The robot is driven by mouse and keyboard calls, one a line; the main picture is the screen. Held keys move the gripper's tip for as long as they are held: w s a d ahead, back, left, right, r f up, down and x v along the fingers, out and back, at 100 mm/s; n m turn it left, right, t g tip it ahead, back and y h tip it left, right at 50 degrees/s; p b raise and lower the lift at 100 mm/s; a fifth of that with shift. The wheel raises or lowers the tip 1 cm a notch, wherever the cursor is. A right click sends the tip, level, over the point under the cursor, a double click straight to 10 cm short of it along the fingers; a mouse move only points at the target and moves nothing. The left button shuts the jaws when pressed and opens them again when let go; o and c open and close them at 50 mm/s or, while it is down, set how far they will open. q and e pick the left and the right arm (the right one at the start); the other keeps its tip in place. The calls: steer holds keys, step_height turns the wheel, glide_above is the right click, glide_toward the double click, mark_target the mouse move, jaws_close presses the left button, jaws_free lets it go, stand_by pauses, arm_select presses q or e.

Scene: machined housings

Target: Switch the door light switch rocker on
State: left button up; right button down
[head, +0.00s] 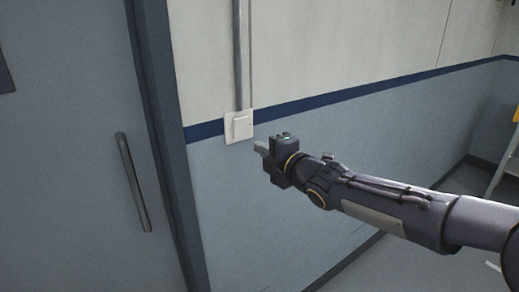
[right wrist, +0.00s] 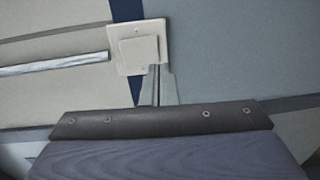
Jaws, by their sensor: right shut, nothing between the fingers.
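The door light switch (head: 239,126) is a white square plate with a raised rocker, set on the wall at the lower end of a grey conduit. In the right wrist view the switch plate (right wrist: 138,47) and its rocker (right wrist: 139,51) show just beyond the fingers. My right gripper (head: 260,148) is shut and empty, its fingertips just right of and slightly below the switch. In the right wrist view the shut fingers (right wrist: 165,86) overlap the plate's lower edge; whether they touch it I cannot tell. My left gripper is not in view.
A grey door (head: 70,170) with a vertical bar handle (head: 133,182) and a dark frame (head: 165,130) stands left of the switch. The wall carries a dark blue stripe (head: 330,98). Part of a ladder-like object (head: 506,160) shows at the right edge. The wall around the switch is clear.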

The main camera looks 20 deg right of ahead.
steer(key=f+v, duration=0.1)
steer(key=v, duration=0.6)
steer(key=shift+s+f, duration=0.3)
steer(key=shift+f, duration=0.05)
